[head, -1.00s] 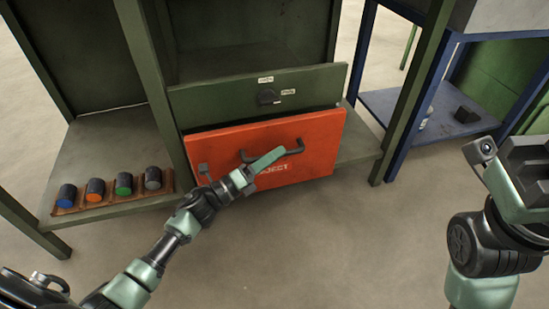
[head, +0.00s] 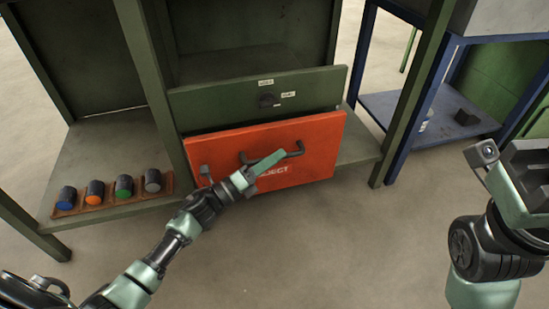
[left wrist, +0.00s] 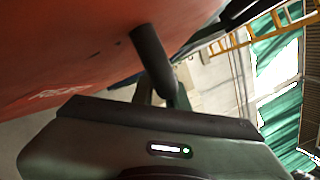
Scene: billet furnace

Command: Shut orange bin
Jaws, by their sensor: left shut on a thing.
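The orange bin (head: 318,157), with white lettering on its front, sits low in the green cabinet. Its front stands a little out from the panel above, with a dark gap along its top edge. A dark bar handle (head: 295,152) crosses the front. My left gripper (head: 268,162) is shut on this handle and hides part of it and of the lettering. In the left wrist view the orange front (left wrist: 70,45) fills the upper left, and the handle (left wrist: 152,62) runs down to the jaws. My right gripper (head: 525,170) is at the right edge, away from the bin; its jaws are unclear.
A green panel (head: 215,98) with a dark knob is above the bin. Several coloured-end cylinders stand in a brown rack (head: 80,210) on the left shelf (head: 110,150). A green post (head: 405,110) and a blue shelf unit (head: 395,105) are to the right. The floor in front is clear.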

